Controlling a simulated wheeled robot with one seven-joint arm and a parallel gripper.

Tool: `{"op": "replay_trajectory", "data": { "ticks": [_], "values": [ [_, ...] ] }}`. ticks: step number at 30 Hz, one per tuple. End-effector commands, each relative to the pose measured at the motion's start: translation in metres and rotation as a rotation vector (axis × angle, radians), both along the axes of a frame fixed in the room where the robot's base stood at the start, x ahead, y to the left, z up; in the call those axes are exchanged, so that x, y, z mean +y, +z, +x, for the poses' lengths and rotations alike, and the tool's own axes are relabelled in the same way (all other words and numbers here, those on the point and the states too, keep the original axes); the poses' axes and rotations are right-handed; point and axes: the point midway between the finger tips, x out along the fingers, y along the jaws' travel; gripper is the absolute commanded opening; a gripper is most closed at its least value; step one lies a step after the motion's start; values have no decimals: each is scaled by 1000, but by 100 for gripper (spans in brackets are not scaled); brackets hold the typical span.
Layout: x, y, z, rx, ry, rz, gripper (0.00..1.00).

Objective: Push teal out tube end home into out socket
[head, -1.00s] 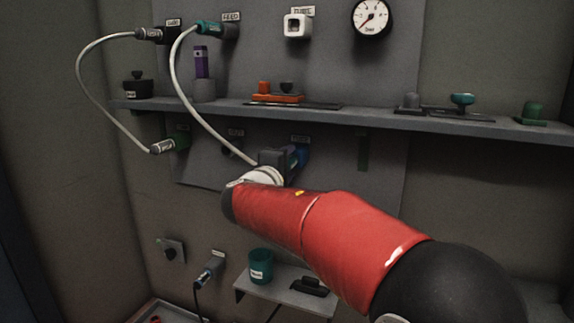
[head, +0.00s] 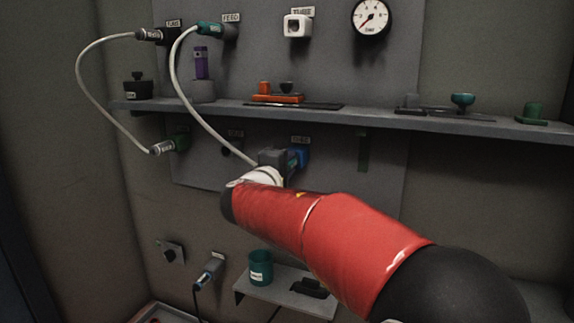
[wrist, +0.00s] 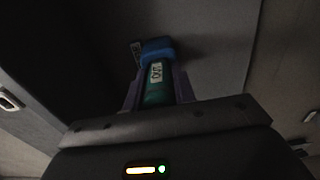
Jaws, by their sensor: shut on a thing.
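A teal tube end (wrist: 157,86) with a pale label is between the fingers of my gripper (wrist: 156,92), which is shut on it. In the head view my gripper (head: 280,161) is at the lower wall panel, just left of a blue socket (head: 300,157). The blue socket also shows in the wrist view (wrist: 158,47), directly ahead of the teal end and in line with it. They look touching, but I cannot tell how deep the end sits. A white tube (head: 190,96) runs from my gripper up to a teal plug (head: 210,28) on the upper panel.
A shelf (head: 380,117) with several small parts crosses above my gripper. A small lower shelf (head: 283,292) holds a teal cup (head: 260,267). The wall right of the socket is mostly clear.

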Motion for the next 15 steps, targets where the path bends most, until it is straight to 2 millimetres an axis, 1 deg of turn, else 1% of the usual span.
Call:
{"op": "replay_trajectory", "data": {
  "ticks": [15],
  "values": [
    [6,-1,-17,-1,1,1,0]
  ]
}}
